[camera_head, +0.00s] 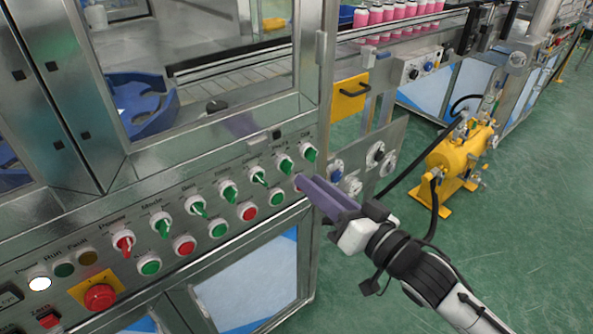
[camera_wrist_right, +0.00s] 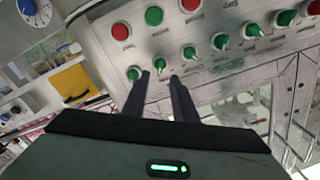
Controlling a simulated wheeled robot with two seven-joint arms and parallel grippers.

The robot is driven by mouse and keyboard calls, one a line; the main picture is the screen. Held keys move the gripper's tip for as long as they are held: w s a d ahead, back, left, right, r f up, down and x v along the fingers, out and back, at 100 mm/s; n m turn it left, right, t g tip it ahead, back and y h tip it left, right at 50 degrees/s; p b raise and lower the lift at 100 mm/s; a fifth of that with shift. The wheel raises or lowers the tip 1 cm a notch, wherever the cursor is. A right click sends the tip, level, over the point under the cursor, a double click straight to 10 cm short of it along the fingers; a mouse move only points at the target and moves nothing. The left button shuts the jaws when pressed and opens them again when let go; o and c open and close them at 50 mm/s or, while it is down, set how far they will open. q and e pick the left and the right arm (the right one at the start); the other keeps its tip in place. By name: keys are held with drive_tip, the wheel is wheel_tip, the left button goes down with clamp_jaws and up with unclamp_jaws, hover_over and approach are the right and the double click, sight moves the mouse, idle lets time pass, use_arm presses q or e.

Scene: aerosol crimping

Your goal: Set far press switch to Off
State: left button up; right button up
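A row of rotary switches runs along the sloped metal control panel (camera_head: 205,268). The farthest green switch (camera_head: 309,152) and the green one beside it (camera_head: 285,163) are at the panel's right end in the head view. Their small labels are hard to read, so I cannot tell which is the press switch. My right gripper (camera_head: 303,184) is just in front of that end, fingers toward the panel. In the right wrist view its fingertips (camera_wrist_right: 160,76) are a little apart, with a green switch (camera_wrist_right: 160,64) just beyond the gap and the end switch (camera_wrist_right: 133,74) left of it. Contact is unclear. My left gripper is out of view.
A red emergency stop (camera_head: 100,297) is at the near left. A yellow tank (camera_head: 459,158) stands on the green floor, which has free room.

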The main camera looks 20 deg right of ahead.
sight(292, 167)
drive_tip(key=x, duration=0.6)
clamp_jaws()
